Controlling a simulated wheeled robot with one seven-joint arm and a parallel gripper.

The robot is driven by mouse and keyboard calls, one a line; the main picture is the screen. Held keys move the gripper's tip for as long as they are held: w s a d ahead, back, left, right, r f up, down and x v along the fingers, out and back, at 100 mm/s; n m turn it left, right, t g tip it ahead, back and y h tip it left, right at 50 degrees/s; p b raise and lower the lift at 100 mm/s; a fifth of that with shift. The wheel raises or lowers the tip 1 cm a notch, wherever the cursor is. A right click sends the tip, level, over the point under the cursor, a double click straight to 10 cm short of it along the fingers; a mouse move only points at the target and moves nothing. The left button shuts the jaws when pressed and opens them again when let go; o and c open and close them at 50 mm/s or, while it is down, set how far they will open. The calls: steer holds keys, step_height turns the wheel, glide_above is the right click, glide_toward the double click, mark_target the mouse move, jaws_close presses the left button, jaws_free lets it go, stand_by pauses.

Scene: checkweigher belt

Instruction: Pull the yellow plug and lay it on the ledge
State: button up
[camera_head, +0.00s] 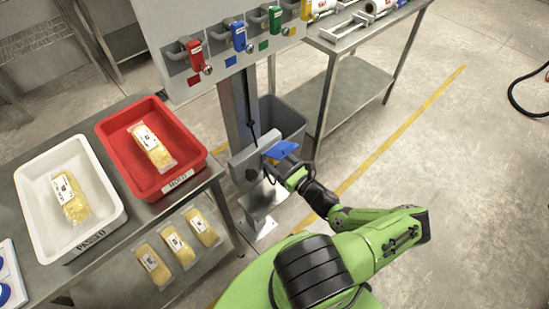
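The yellow plug (306,9) is at the right end of the grey panel, partly cut off by the top edge of the view. It appears to be in its socket, above a yellow patch. My gripper (272,166) is well below the panel, in front of a grey box (244,157) on the post. A flat blue piece (283,149) is at the gripper; I cannot tell whether it is held or fixed there. The fingers are too small and hidden to tell open from shut. I cannot clearly make out which surface is the ledge.
Red (195,54), blue (239,37) and green (275,19) plugs sit on the panel left of the yellow one. A red tray (112,137) and white tray (31,205) stand on a left table. A grey bin (287,117) stands behind the post.

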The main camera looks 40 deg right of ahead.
stand_by(0.5)
jaws_close()
steer(key=s, duration=0.6)
stand_by(1.2)
